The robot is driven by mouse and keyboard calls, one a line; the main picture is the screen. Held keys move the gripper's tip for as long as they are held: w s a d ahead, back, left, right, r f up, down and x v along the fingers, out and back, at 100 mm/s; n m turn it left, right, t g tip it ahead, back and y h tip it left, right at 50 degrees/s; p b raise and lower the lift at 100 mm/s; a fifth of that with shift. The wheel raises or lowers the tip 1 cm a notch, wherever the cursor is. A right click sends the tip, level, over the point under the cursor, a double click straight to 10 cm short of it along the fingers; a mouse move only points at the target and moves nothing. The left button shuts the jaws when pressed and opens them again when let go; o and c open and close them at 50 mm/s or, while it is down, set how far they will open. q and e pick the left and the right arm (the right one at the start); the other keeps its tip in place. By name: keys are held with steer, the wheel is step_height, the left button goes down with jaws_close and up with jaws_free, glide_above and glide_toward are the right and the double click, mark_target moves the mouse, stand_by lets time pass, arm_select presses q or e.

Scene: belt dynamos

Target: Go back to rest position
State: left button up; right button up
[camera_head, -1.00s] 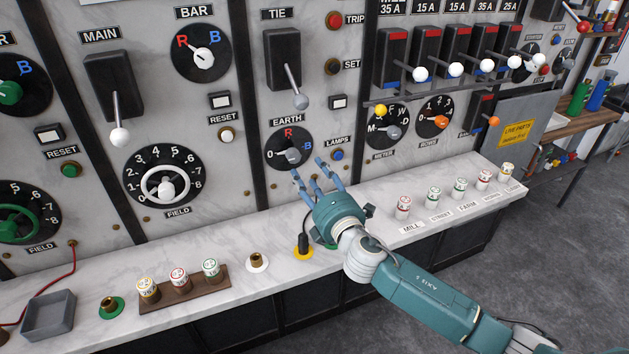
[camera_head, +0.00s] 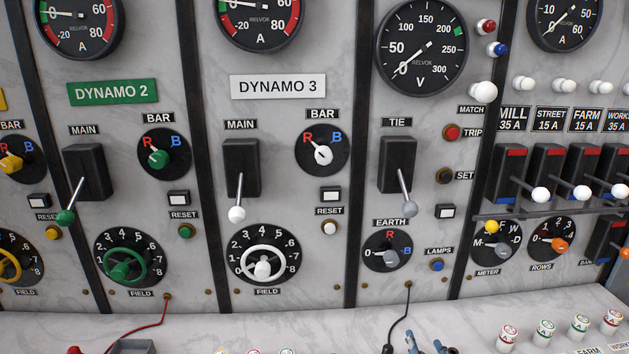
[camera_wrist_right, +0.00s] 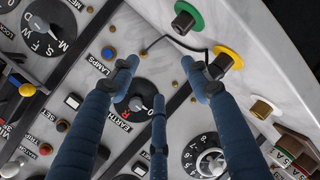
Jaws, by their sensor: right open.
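My right gripper (camera_wrist_right: 158,75) is open and empty, its three blue fingers spread apart in the right wrist view. Only its fingertips (camera_head: 425,343) show at the bottom edge of the head view, below the EARTH selector (camera_head: 388,250). My left gripper is not in view.
The marble switchboard carries gauges, levers and dials, with the TIE lever (camera_head: 407,195) and DYNAMO 3 MAIN lever (camera_head: 238,190) standing out. Several labelled plugs (camera_head: 545,333) stand on the ledge at right. A black cable (camera_head: 399,325) hangs near my fingers.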

steer(key=s+a+f+m+g+y, duration=0.1)
steer(key=s+a+f+m+g, duration=0.2)
steer(key=s, duration=0.7)
steer(key=s+f+m+g+y, duration=0.1)
steer(key=s+f+m+g, duration=0.35)
steer(key=s, duration=0.55)
steer(key=s+a+f+m+g, duration=0.2)
steer(key=s+f+m+g, duration=0.15)
steer(key=s, duration=0.65)
step_height(320, 180, down, 28)
steer(key=s+b, duration=0.1)
steer(key=s, duration=0.1)
steer(key=s+d+f+g+b, duration=0.1)
steer(key=s+d+f, duration=0.2)
steer(key=s+f, duration=1.4)
steer(key=shift+s+f+n+g, duration=0.25)
steer(key=shift+f+n+g, duration=0.05)
steer(key=shift+g, duration=0.1)
steer(key=shift+d, duration=0.1)
